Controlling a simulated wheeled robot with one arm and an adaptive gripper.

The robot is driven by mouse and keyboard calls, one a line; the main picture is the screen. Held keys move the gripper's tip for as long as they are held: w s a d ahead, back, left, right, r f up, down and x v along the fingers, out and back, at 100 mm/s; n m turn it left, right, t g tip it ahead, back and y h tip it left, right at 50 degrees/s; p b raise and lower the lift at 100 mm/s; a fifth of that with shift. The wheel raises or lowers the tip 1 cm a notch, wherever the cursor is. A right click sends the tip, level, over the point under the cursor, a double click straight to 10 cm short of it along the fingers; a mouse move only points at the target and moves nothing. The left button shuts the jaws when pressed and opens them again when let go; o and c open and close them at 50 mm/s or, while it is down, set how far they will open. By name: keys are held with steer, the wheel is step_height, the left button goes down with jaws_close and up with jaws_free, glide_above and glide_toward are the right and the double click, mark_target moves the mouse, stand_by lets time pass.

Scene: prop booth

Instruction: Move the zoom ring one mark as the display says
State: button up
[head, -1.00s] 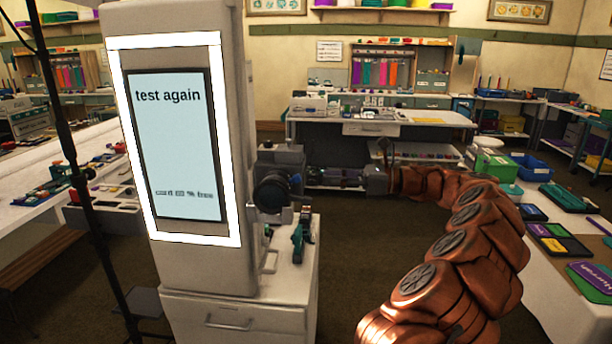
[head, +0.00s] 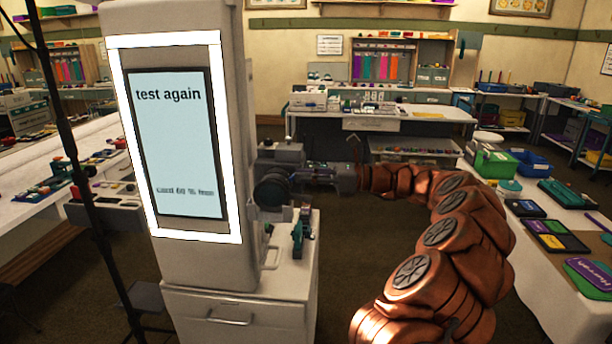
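The photo booth's display (head: 176,145) shows "test again" in large text, with a smaller blurred line near its bottom. A bright white frame surrounds it. A dark camera with a round lens barrel (head: 272,188) sits at the booth's right side. My gripper (head: 308,176) is at the end of the copper arm, reaching in from the right at the camera. Its fingertips overlap the camera body and ring in this view, so I cannot tell whether they touch or grip the zoom ring. No marks on the ring can be read.
A white cabinet (head: 238,290) with a drawer stands under the booth, and a small green and dark item (head: 301,232) is on its top. A black stand pole (head: 84,190) is at the left. A table with colored trays (head: 556,237) is at the right. Open floor lies behind the arm.

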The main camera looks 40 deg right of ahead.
jaws_close()
steer(key=shift+f+p, duration=0.1)
steer(key=shift+p, duration=0.25)
steer(key=shift+s+d+f+p, duration=0.1)
steer(key=shift+f+p, duration=0.1)
steer(key=shift+f, duration=0.3)
steer(key=shift+s+d+f+p, duration=0.1)
steer(key=shift+f+p, duration=0.1)
steer(key=shift+f, duration=0.3)
steer(key=shift+o, duration=2.2)
jaws_free()
steer(key=shift+r, duration=0.1)
steer(key=v, duration=1.2)
